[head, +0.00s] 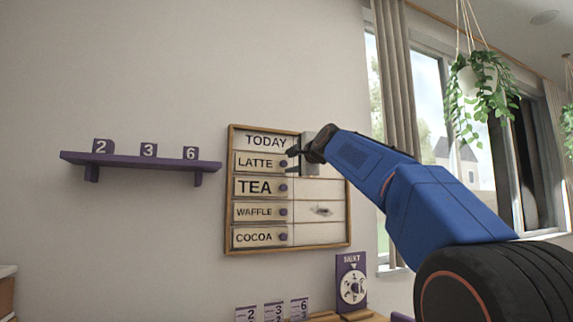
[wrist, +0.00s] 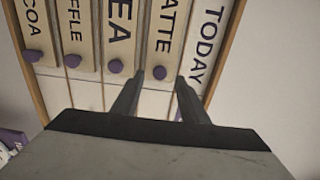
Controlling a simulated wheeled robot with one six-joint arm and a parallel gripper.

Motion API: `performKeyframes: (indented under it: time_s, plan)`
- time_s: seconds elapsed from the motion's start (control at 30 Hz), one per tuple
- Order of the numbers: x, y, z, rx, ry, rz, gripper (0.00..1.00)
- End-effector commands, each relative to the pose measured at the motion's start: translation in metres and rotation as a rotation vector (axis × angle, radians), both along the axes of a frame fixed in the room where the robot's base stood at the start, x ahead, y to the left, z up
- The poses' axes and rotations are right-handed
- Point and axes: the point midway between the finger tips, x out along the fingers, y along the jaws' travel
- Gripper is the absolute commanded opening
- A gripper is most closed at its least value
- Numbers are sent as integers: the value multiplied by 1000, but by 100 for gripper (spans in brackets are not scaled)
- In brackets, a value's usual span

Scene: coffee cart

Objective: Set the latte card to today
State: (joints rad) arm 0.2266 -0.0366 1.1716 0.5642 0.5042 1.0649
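The wooden-framed menu board (head: 349,215) hangs on the wall, with the TODAY heading (head: 266,141) at its top. The latte card (head: 255,162) is the top card, in the left column, with a purple knob (head: 283,164) at its right end. My gripper (head: 291,158) is at that knob. In the wrist view my gripper (wrist: 161,80) is open, and the latte knob (wrist: 160,73) shows between its two fingertips. I cannot tell whether the fingers touch it. The latte card also shows in the wrist view (wrist: 166,35).
The tea (head: 256,187), waffle (head: 256,212) and cocoa (head: 256,237) cards sit below, all at left with knobs. A purple shelf (head: 140,159) with number blocks is at left. A dial stand (head: 351,283) is below.

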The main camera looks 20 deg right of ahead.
Motion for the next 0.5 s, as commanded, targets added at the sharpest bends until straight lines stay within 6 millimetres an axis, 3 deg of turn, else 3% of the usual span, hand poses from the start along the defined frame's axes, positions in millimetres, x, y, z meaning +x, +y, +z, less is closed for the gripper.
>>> performKeyframes:
  time_s: [0.5]
  plan:
    - [-92, -3, 0, 0, 0, 0, 40]
